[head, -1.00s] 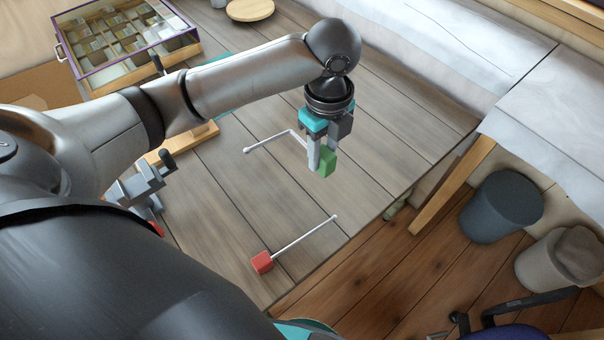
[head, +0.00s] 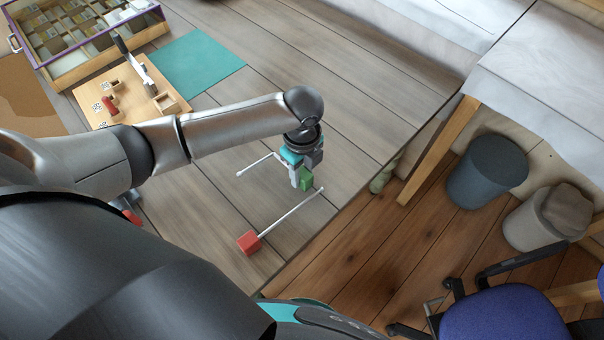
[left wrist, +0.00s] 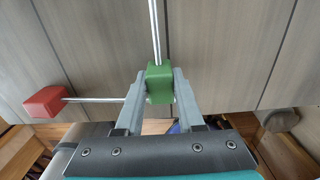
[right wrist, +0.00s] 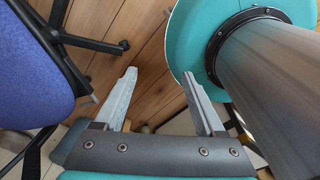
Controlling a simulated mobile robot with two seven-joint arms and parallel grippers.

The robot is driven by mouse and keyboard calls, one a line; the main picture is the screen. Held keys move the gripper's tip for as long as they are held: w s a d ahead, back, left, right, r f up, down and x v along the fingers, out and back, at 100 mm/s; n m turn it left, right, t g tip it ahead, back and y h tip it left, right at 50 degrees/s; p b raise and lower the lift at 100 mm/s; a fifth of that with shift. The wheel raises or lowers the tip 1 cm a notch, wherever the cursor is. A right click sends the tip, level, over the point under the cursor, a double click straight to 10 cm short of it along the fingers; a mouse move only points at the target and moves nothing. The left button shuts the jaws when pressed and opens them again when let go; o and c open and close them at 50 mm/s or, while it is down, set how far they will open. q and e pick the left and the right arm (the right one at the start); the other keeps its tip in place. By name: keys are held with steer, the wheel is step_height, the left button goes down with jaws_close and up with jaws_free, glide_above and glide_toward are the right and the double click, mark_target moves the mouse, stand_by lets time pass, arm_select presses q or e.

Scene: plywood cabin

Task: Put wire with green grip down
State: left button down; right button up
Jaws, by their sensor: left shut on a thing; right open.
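My left gripper (head: 300,181) is shut on the green grip (head: 306,178) of a bent metal wire (head: 258,165). The wire runs from the grip toward the left over the grey plank table. In the left wrist view the green grip (left wrist: 159,84) sits between both fingertips, with its rod pointing up the picture. I cannot tell whether it touches the table. A second wire with a red grip (head: 249,242) lies on the table just nearer; its red block (left wrist: 44,101) also shows in the left wrist view. My right gripper (right wrist: 165,85) is open and empty above the wooden floor.
The table edge (head: 345,208) runs close right of the held grip. A wooden board (head: 130,92) with small parts, a teal mat (head: 197,64) and a compartment box (head: 85,35) stand at the back left. A blue chair (right wrist: 35,65) is beside my right gripper.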

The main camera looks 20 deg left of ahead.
arm_select(q)
steer(key=shift+f, duration=0.3)
steer(key=shift+f, duration=0.15)
steer(key=c, duration=0.5)
jaws_free()
step_height(320, 180, up, 12)
steer(key=p, duration=0.3)
steer(key=shift+r, duration=0.2)
steer(key=shift+s+f, duration=0.1)
